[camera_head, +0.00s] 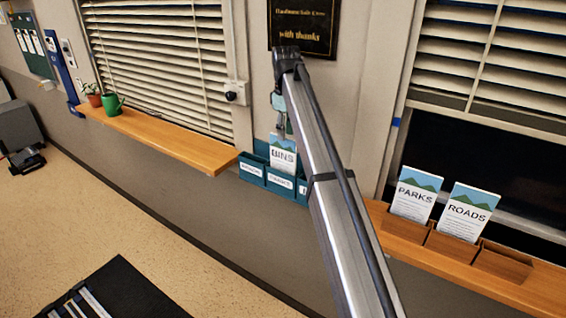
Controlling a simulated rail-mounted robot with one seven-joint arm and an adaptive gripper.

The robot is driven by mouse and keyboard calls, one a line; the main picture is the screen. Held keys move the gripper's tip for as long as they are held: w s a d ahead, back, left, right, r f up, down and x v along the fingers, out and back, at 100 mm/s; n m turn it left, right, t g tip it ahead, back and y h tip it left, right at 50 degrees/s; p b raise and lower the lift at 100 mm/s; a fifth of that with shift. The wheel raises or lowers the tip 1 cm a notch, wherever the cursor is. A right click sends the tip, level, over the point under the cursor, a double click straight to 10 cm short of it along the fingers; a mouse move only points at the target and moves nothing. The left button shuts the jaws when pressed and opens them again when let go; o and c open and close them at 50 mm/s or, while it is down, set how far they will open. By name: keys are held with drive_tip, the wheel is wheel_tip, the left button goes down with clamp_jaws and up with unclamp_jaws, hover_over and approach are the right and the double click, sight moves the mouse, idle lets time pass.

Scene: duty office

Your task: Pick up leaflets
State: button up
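A leaflet (281,160) with green hills and a title ending in "INS" stands in the middle of a teal rack (252,170) with labelled pockets. Two similar leaflets, PARKS (414,196) and ROADS (467,213), stand in wooden pockets on the right-hand shelf. My gripper (282,132) hangs below the far end of my arm, just above the INS leaflet's top. It is small and partly hidden by my arm, so I cannot tell whether its fingers are open or touch the leaflet.
The right shelf (540,303) has an empty wooden pocket (502,262) right of ROADS. A left shelf (190,151) holds a green mug (112,104) and a potted plant (93,98). A plaque (305,25) hangs on the wall above my arm's end. Window blinds flank it.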

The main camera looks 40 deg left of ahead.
sight(285, 150)
wheel_tip(285, 150, down, 2)
drive_tip(key=shift+f, duration=0.1)
drive_tip(key=shift+s+f+p, duration=0.1)
drive_tip(key=shift+f+p, duration=1.35)
drive_tip(key=shift+f, duration=1.1)
clamp_jaws()
